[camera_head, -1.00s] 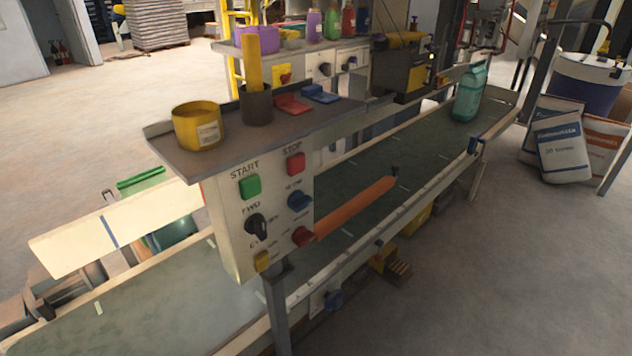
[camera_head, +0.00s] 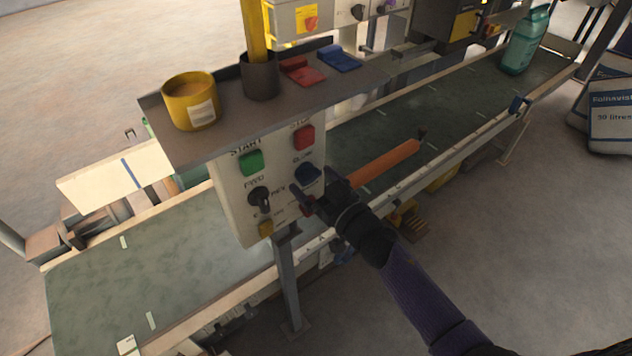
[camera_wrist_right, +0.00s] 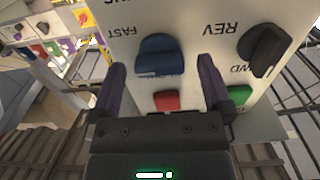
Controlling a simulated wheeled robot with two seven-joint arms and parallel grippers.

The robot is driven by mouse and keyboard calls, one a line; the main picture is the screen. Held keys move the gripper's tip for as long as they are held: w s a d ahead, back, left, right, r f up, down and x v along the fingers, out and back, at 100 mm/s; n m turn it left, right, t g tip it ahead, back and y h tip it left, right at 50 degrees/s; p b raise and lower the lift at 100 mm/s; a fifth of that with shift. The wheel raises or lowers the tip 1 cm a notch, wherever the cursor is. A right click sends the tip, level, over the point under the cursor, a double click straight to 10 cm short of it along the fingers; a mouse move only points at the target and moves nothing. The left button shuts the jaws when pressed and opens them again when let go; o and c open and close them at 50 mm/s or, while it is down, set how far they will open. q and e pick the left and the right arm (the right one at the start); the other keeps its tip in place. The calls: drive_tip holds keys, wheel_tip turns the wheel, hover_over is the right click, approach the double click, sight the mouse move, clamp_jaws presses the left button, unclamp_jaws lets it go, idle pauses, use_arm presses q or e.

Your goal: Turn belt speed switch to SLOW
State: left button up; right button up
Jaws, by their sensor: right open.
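The control panel (camera_head: 236,205) carries a blue switch knob (camera_head: 308,173), with lettering above it that seems to read SLOW. In the right wrist view the panel is upside down, and the blue knob (camera_wrist_right: 158,55) has FAST printed beside it. My right gripper (camera_head: 322,193) is open and empty just below and in front of the knob. In the right wrist view, the fingers of the gripper (camera_wrist_right: 162,82) appear on either side of the knob; I cannot tell whether they touch it. My left gripper is not in view.
Near the knob are a red stop button (camera_head: 303,138), a green start button (camera_head: 251,163), a black FWD/REV knob (camera_head: 259,198) and a yellow button (camera_head: 265,229). A shelf (camera_head: 225,130) with a yellow tin (camera_head: 191,100) overhangs the panel. The conveyor belt (camera_head: 385,135) runs behind.

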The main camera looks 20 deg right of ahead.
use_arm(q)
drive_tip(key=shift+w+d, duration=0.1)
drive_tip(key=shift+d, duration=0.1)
use_arm(e)
drive_tip(key=shift+w, duration=0.1)
drive_tip(key=c, duration=1.2)
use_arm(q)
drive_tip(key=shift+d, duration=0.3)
use_arm(e)
drive_tip(key=shift+c, duration=0.2)
